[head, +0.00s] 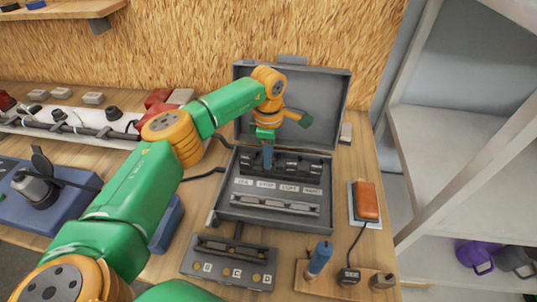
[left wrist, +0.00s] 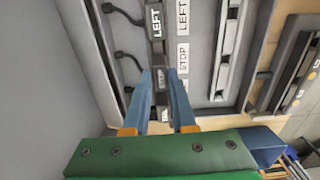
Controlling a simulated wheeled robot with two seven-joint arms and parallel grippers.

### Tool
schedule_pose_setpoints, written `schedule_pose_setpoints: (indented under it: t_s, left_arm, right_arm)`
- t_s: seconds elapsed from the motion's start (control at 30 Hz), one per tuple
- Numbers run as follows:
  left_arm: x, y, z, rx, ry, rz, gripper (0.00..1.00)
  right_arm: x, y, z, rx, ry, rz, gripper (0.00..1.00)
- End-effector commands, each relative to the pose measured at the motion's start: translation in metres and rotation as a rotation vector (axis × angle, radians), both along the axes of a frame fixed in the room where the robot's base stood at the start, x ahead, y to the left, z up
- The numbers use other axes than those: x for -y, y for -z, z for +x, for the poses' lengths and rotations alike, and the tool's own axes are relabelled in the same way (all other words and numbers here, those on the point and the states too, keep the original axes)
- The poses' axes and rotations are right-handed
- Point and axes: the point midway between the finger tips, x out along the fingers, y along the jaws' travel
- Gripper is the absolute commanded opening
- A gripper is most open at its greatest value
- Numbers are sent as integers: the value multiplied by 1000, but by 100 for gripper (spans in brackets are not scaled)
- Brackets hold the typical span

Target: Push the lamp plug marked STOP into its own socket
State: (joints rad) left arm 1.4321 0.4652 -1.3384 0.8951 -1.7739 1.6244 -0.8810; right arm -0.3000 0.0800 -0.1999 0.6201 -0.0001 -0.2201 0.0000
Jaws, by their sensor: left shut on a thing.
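My left gripper (head: 268,160) reaches down into an open grey case (head: 226,205) in the head view. In the left wrist view its blue fingers (left wrist: 160,74) are shut on a dark plug (left wrist: 161,84) with a small pale label, too blurred to read surely. The plug sits at the dark socket row (head: 300,163), beside the printed STOP label (left wrist: 183,58). A plug marked LEFT (left wrist: 153,20) is in line with it, next to the printed LEFT label (left wrist: 183,16). How deep the held plug is cannot be told. My right gripper is not in view.
Shelves (head: 450,150) stand at the right.

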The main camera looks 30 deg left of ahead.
Motion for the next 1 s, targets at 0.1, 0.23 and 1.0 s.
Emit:
schedule_pose_setpoints:
  t_s: [0.1, 0.23, 1.0]
  left_arm:
    - [0, 1, 0, 0, 0, 0, 2]
    - [0, 1, 0, 0, 0, 0, 46]
    - [0, -5, 0, 0, 0, 0, 84]
  right_arm:
    - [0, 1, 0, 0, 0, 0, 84]
    - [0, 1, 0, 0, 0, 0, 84]
    - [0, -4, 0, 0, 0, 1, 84]
